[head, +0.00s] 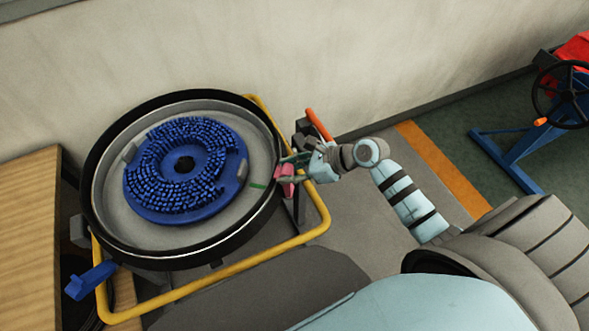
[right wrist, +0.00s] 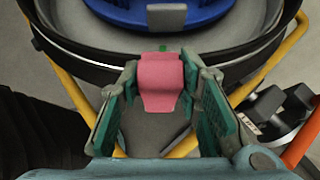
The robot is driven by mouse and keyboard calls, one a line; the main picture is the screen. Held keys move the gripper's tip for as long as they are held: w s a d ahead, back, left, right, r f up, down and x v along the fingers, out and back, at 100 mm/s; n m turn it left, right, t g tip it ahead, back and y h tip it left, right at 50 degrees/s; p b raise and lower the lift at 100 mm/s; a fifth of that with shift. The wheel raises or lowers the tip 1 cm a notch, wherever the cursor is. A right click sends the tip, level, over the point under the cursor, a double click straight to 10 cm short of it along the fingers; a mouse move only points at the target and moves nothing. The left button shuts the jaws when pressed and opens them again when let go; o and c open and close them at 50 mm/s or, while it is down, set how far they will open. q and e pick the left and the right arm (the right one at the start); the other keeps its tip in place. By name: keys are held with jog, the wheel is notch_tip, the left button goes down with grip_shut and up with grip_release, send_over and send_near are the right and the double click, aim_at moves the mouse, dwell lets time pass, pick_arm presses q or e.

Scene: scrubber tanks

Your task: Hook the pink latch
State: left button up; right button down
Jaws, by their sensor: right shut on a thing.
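The pink latch (head: 287,178) is at the right side of the round tank's black rim (head: 92,147) in the head view. In the right wrist view the latch (right wrist: 160,82) stands in the middle, between the fingers and against the rim. My right gripper (head: 290,170) is shut on the latch; its green-lined fingers also show in the right wrist view (right wrist: 160,95), one on each side of it. The fingers partly hide the latch in the head view. I cannot tell whether the latch is hooked on the rim. My left gripper is not in view.
A blue round brush (head: 182,168) lies inside the tank. A yellow tube frame (head: 312,233) surrounds the tank. A blue handle (head: 90,281) is at lower left, beside a wooden board (head: 28,240). An orange handle (head: 319,124) stands just behind my right gripper. A wall is behind the tank.

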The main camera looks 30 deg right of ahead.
jog(key=shift+w+a+b, duration=0.35)
jog(key=shift+w+a, duration=0.35)
jog(key=shift+a, duration=0.15)
jog(key=c, duration=1.3)
grip_release()
jog(key=shift+a, duration=0.1)
jog(key=shift+o, duration=0.7)
jog(key=shift+a, duration=0.2)
jog(key=shift+d, duration=0.1)
jog(key=shift+s+d, duration=0.1)
jog(key=shift+d, duration=0.15)
jog(key=v, duration=1.1)
jog(key=shift+r, duration=0.3)
